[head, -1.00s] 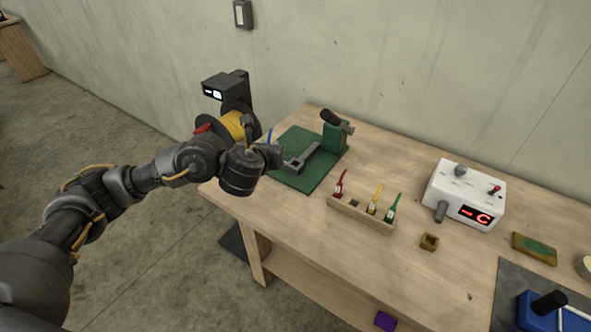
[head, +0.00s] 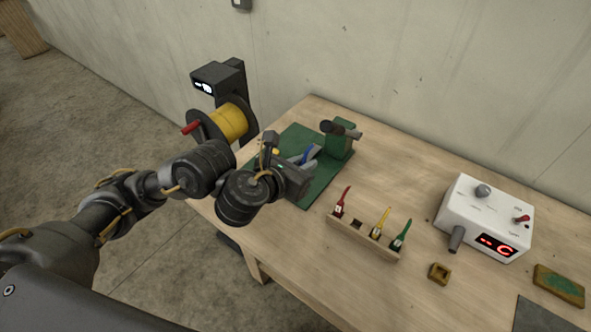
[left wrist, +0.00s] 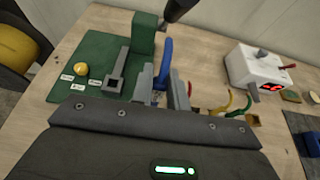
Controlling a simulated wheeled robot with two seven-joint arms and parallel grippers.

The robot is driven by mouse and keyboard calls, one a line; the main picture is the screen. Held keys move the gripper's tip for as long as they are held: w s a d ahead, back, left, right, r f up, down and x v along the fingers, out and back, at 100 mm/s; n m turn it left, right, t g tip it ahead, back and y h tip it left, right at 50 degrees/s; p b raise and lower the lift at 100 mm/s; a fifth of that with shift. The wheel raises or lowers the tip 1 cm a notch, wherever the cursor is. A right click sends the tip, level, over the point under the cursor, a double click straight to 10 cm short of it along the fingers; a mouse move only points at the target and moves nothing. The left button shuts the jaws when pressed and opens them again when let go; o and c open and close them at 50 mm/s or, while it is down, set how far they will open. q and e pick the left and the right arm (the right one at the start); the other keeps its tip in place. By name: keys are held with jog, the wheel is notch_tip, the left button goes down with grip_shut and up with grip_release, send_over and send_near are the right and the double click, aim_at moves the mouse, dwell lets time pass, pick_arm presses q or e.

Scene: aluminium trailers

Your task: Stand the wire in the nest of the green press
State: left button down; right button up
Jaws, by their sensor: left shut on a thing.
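The blue wire (head: 307,156) is held in my left gripper (head: 312,167), which is over the green mat in front of the press. In the left wrist view the wire (left wrist: 164,62) stands up between the two grey fingers (left wrist: 164,88), leaning slightly. The green press (head: 341,138) stands at the mat's back edge with a dark handle on top. In the left wrist view a grey bar with a square-framed end (left wrist: 114,84) runs out from the press (left wrist: 144,34). The wire is to the right of that frame and apart from it in that view. My right gripper is out of view.
A wooden rack (head: 362,240) holds red, yellow and green wires, with one empty slot. A white box with a red display (head: 484,220) is right of it. A small wooden block (head: 439,273) lies in front. A yellow spool (head: 229,123) stands left, behind my arm.

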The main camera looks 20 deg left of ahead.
pick_arm(q)
jog(key=shift+w+f, duration=0.1)
jog(key=shift+f, duration=0.05)
jog(key=w+a+f+b, duration=0.2)
jog(key=w+f+b, duration=0.1)
jog(key=w+f, duration=0.1)
jog(key=w+a+f+b, duration=0.2)
jog(key=w+f+b, duration=0.2)
jog(key=w+a+f+b, duration=0.2)
jog(key=w+f+b, duration=0.2)
jog(key=shift+f, duration=0.25)
jog(key=shift+d, duration=0.1)
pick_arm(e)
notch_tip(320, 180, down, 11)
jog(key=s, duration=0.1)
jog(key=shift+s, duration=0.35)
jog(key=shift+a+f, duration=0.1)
pick_arm(q)
jog(key=shift+f, duration=0.15)
jog(key=c, duration=1.4)
grip_release()
jog(key=shift+o, duration=0.2)
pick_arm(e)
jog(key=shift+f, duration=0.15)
